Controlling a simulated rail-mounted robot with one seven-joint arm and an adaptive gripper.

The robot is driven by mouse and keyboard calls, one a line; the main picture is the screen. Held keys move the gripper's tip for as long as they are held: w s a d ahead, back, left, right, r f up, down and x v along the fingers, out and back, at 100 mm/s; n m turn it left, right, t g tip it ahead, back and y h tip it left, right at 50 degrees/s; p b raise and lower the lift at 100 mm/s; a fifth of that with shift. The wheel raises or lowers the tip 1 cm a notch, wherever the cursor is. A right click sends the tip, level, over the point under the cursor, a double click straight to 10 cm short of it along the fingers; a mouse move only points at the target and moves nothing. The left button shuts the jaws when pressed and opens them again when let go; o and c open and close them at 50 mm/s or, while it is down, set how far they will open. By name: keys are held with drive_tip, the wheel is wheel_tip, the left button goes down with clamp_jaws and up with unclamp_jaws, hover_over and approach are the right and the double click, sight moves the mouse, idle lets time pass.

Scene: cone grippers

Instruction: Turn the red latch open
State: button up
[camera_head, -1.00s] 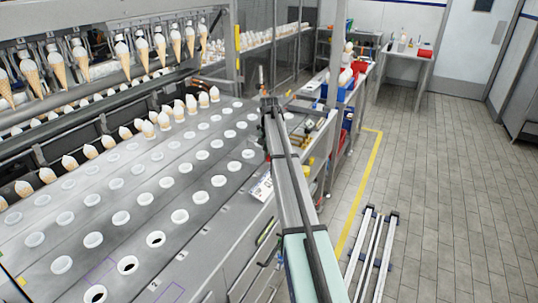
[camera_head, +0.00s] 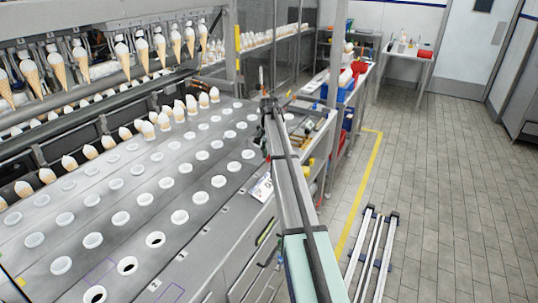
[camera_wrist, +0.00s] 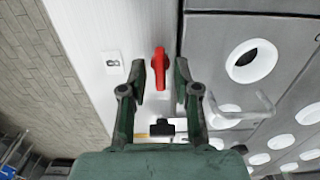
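The red latch (camera_wrist: 159,66) is an upright red handle on a pale metal panel, at the upper middle of the wrist view. My gripper (camera_wrist: 160,78) is open, with one dark green finger on each side of the latch in the picture. A gap shows between the latch and each finger, and nothing is held. I cannot tell how far the fingertips are from the panel in depth. In the head view I cannot make out the latch clearly.
A conveyor deck (camera_head: 150,215) with rows of white-rimmed holes lies left of my arm in the head view. Ice cream cones (camera_head: 175,42) hang above it. A small white label (camera_wrist: 113,63) is left of the latch. Tiled floor (camera_head: 445,190) is open at right.

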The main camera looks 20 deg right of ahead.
drive_tip(key=shift+r, duration=0.1)
wheel_tip(320, 180, up, 12)
idle(0.8)
